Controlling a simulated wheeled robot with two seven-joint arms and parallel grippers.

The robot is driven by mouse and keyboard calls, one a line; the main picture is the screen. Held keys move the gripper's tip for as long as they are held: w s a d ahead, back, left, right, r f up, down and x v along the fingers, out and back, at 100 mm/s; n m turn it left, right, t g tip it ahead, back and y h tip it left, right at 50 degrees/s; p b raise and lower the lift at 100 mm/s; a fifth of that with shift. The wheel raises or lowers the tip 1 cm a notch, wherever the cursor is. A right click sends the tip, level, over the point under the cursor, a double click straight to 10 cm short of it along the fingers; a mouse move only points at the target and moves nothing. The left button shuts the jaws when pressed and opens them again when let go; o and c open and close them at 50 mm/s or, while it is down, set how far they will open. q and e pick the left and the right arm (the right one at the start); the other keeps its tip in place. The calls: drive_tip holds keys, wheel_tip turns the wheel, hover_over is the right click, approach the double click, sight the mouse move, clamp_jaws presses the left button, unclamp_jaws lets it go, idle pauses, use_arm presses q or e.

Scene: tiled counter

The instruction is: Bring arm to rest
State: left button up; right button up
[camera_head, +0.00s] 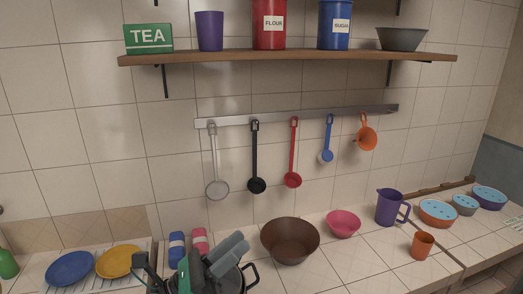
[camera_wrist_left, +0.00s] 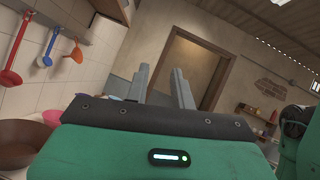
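My left gripper (camera_head: 238,246) shows at the bottom of the head view, with grey fingers pointing up and right above the counter. In the left wrist view (camera_wrist_left: 160,80) its two fingers stand apart with nothing between them, so it is open and empty. A dark pot (camera_head: 252,270) with black handles is partly hidden behind and below it. My right gripper does not show in the head view. A green and black part of my own body shows at the right edge of the left wrist view.
A brown bowl (camera_head: 290,240), pink bowl (camera_head: 343,223), purple pitcher (camera_head: 388,208) and orange cup (camera_head: 422,245) stand to the right. Blue (camera_head: 70,268) and yellow (camera_head: 119,261) plates lie left. Utensils hang from a rail (camera_head: 300,116) under a shelf (camera_head: 290,57).

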use_arm(q)
drive_tip(key=w+a+f+n+t+y, duration=0.1)
drive_tip(key=a+f+n+t+y, duration=0.1)
drive_tip(key=a+f+n+y, duration=0.6)
drive_tip(key=w+a+f+n+t+y, duration=0.1)
drive_tip(key=a+f+n+t+y, duration=0.15)
drive_tip(key=n+y, duration=0.7)
drive_tip(key=w+a+f+n+t+y, duration=0.1)
drive_tip(key=a+f+n+y, duration=0.4)
drive_tip(key=n, duration=0.9)
drive_tip(key=s+a+f+n+g+h, duration=0.1)
drive_tip(key=s+a+f+n+g, duration=0.1)
drive_tip(key=s+f+n+g, duration=1.5)
drive_tip(key=s+f+m+t+b, duration=0.1)
drive_tip(key=s+f+m+b, duration=0.2)
drive_tip(key=f, duration=1.7)
drive_tip(key=s+f+m+t+b, duration=0.1)
drive_tip(key=s+f+m+b, duration=0.15)
drive_tip(key=f, duration=1.75)
drive_tip(key=s+a+f+b, duration=0.2)
drive_tip(key=s+f, duration=0.8)
drive_tip(key=f, duration=0.2)
drive_tip(key=s+a+f+b, duration=0.1)
drive_tip(key=s+f+b, duration=0.1)
drive_tip(key=s+f, duration=0.7)
wheel_tip(320, 180, down, 3)
drive_tip(key=shift+s+a+f+g, duration=0.1)
drive_tip(key=shift+s+a+g, duration=0.25)
drive_tip(key=shift+s+g, duration=0.1)
